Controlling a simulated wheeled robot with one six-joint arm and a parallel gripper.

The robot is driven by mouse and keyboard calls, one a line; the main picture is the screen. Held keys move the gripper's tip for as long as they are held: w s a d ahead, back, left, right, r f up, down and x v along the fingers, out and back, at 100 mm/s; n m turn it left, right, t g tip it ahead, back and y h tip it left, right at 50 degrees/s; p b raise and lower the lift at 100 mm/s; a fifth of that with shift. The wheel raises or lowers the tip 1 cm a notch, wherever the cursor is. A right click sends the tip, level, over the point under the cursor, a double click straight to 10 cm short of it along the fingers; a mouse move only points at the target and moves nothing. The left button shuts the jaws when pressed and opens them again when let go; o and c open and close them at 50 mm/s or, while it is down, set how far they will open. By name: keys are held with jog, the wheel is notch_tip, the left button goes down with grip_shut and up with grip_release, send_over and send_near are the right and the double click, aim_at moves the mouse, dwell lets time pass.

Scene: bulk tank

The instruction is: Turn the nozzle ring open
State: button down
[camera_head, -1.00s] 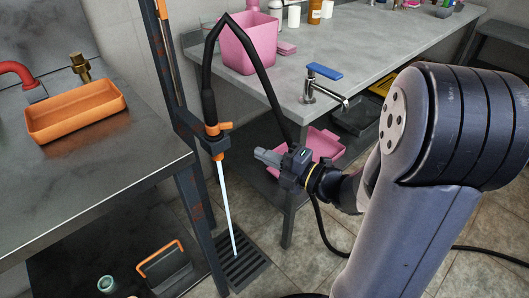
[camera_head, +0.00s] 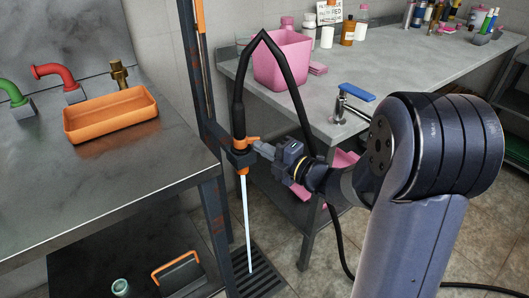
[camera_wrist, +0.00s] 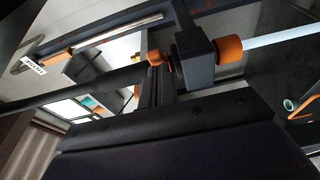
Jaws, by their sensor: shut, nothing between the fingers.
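The nozzle hangs upright on a black hose beside a dark post. Its orange ring (camera_head: 244,141) has a small tab pointing right, and an orange tip (camera_head: 243,170) sits below a dark holder. A pale straight jet or rod runs from the tip down to the floor grate. My gripper (camera_head: 259,148) is shut and empty, its tips right beside the ring's tab; I cannot tell whether they touch. In the wrist view the ring (camera_wrist: 158,59) lies just beyond my fingers (camera_wrist: 156,88), with the orange tip (camera_wrist: 230,50) to the right. The ring is partly hidden there.
A steel counter (camera_head: 120,190) with an orange tray (camera_head: 110,115) stands at left. A grey bench (camera_head: 400,65) with a pink bin (camera_head: 282,62) and a blue-handled tap (camera_head: 356,92) stands behind my arm. A drain grate (camera_head: 258,278) lies below the nozzle.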

jog(key=w+b, duration=0.2)
jog(key=b, duration=0.1)
jog(key=shift+w+d, duration=0.2)
jog(key=shift+r, duration=0.1)
dwell(0.5)
